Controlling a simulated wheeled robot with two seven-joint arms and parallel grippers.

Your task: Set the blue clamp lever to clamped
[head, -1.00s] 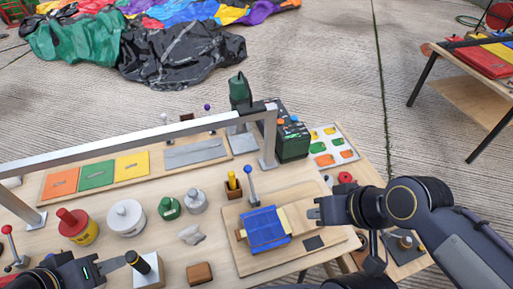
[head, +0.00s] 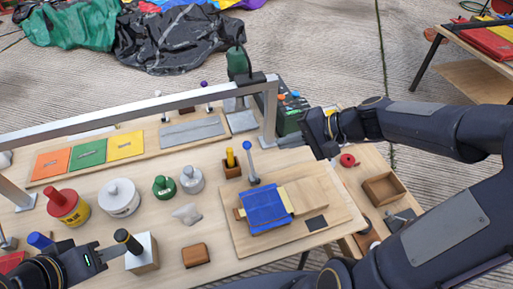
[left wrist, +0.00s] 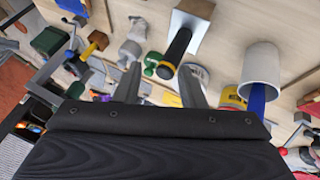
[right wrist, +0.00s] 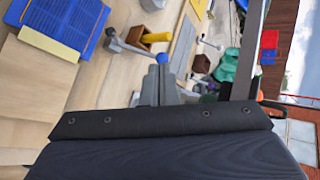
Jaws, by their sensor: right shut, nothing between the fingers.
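The blue clamp lever (head: 249,160) stands nearly upright, its blue ball on top, at the back edge of a wooden board; a blue folded piece (head: 265,207) lies on the board in front of it. In the right wrist view the lever's ball (right wrist: 162,57) shows just beyond my fingertips. My right gripper (head: 281,141) is shut and empty, to the right of the ball and pointing left at it; contact is not visible. My left gripper (head: 119,249) is open and empty, beside a black-handled block (head: 142,256). It also shows in the left wrist view (left wrist: 160,75).
A grey metal frame bar (head: 150,107) crosses behind the lever, with its post (head: 269,118) close to my right gripper. A yellow-handled piece (head: 231,163) stands just left of the lever. Weights and coloured panels fill the left of the table.

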